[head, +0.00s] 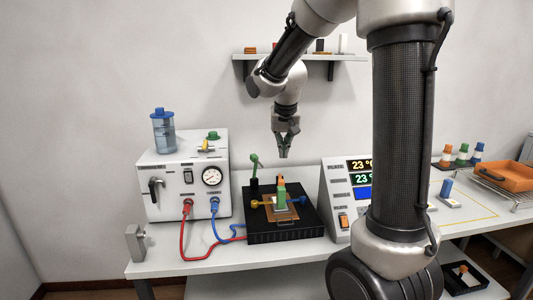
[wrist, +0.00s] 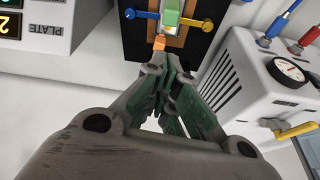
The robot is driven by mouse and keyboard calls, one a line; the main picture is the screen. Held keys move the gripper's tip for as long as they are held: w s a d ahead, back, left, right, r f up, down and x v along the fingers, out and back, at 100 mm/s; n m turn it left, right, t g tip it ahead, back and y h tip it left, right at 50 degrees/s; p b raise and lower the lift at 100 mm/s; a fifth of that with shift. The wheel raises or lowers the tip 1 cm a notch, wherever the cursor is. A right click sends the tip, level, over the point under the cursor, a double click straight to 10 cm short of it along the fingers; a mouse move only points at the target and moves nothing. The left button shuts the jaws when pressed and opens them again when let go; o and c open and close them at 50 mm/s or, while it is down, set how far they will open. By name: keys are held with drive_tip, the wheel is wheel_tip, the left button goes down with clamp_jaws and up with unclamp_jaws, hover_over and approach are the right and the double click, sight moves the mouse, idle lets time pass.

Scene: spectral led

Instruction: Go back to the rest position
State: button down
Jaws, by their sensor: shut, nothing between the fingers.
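My gripper (head: 284,153) is shut and empty, pointing down in the air above the black fixture block (head: 285,237) on the bench. It also shows in the wrist view (wrist: 153,68), with its fingertips together. A green and orange piece (head: 281,190) stands upright at the middle of the fixture, below my gripper and apart from it in the head view. In the wrist view the orange end (wrist: 159,43) shows just past my fingertips.
A white unit with a gauge (head: 211,176) stands left of the fixture, with red and blue hoses. A display console (head: 338,200) stands right. A wall shelf (head: 345,57) is behind my arm. An orange tray (head: 507,176) lies far right. A green-topped post (head: 254,162) rises from the fixture.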

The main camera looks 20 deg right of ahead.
drive_tip(key=s+a+r+n, duration=0.1)
drive_tip(key=s+r+n, duration=0.1)
drive_tip(key=s, duration=1.1)
drive_tip(key=s+a+r+n+y, duration=0.1)
drive_tip(key=s+n, duration=0.2)
drive_tip(key=s, duration=1.1)
drive_tip(key=shift+s+r+t+y, duration=0.25)
drive_tip(key=shift+r+t+y, duration=0.05)
drive_tip(key=shift+r, duration=0.05)
drive_tip(key=shift+a, duration=0.1)
